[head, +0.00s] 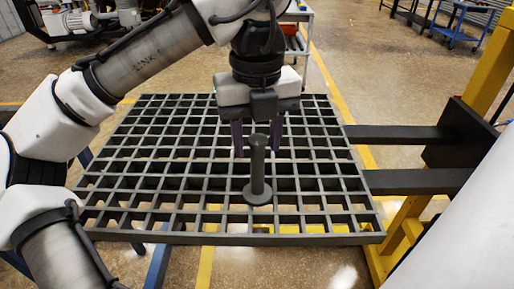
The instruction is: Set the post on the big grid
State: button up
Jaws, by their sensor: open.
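The dark grey post (257,170) has a small round cap and a wider round foot. It stands upright on the big grid (262,238), a dark square lattice, near the middle of its front half. Its foot appears to rest on the grid bars. My gripper (257,150) points down, with one finger on each side of the post's upper part as seen in the picture. The fingers look open and apart from the post, slightly behind it. The post hides part of the space between them.
Two dark fork arms (405,182) reach under the grid's right side from a yellow frame (490,60). A pale rounded surface (465,225) fills the lower right. A cart (298,40) stands behind. Most grid cells around the post are bare.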

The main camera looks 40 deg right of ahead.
notch_tip(320, 180, up, 9)
jog(key=shift+r+p, duration=0.1)
jog(key=shift+p, duration=0.65)
